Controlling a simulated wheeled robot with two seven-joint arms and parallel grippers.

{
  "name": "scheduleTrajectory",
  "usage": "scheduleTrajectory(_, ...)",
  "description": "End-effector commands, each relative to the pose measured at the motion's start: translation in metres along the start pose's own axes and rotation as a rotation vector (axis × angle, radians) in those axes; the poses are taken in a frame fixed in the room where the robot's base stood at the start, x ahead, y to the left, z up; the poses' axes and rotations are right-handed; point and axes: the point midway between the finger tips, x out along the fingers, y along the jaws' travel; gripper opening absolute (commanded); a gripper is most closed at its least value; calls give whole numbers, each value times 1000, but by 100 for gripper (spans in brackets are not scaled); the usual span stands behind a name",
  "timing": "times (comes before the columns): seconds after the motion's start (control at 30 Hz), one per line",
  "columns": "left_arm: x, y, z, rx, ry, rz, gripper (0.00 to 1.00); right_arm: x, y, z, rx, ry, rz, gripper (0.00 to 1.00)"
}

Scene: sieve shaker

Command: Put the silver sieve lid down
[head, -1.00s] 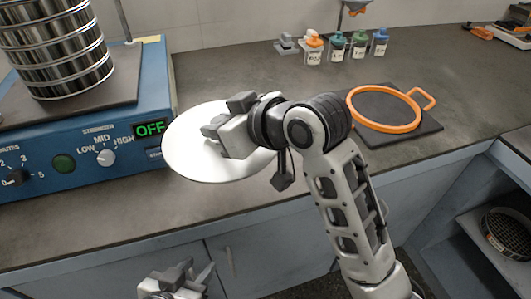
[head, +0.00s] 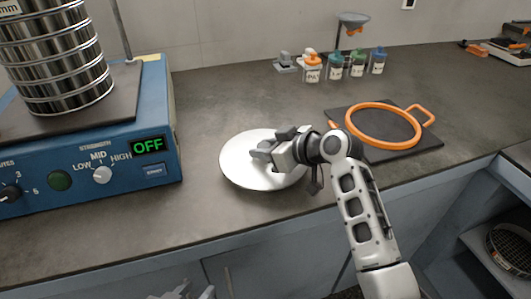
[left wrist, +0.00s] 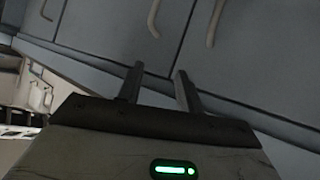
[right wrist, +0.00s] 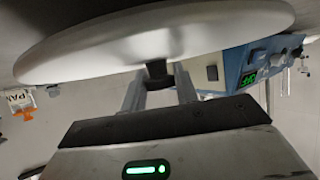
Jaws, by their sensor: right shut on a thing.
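The silver sieve lid (head: 243,170) is a round, shiny disc over the grey worktop, right of the blue shaker. In the right wrist view its pale disc (right wrist: 120,45) spans the top. My right gripper (head: 268,151) is shut on the lid's dark knob (right wrist: 157,72). The lid looks level and at or just above the worktop; I cannot tell whether it touches. My left gripper (head: 185,292) is low at the bottom edge of the head view. In the left wrist view its fingers (left wrist: 157,85) are apart and empty, facing the cabinet fronts.
The blue shaker (head: 120,185) with a sieve stack (head: 62,65) stands at left, its display reading OFF. An orange ring (head: 347,128) lies on a dark mat (head: 375,155) at right. Several small bottles (head: 335,66) stand at the back. Worktop (head: 225,105) is clear behind the lid.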

Motion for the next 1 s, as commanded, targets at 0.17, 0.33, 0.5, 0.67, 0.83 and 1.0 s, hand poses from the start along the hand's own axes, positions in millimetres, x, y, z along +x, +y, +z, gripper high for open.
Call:
scheduleTrajectory(0.17, 0, 0, -1, -1, 2, 0, 36, 7, 0, 12, 1, 3, 1, 3)
scheduleTrajectory(0.33, 0, 0, -1, -1, 2, 0, 36, 6, 0, 12, -1, 3, 2, 3)
scheduleTrajectory(0.5, 1, 0, 0, -3, 4, 0, 36, 8, 0, 15, 0, 1, 1, 35)
scheduleTrajectory(0.67, 0, 0, -2, -3, 5, 0, 36, 8, 0, 14, 0, 1, 1, 52)
scheduleTrajectory(0.83, 0, 0, -3, -2, 8, 0, 36, 7, 0, 14, 0, 1, 1, 52)
scheduleTrajectory(1.0, 0, -1, -7, 2, 12, -2, 36, -5, 1, 12, -2, 1, 4, 52)
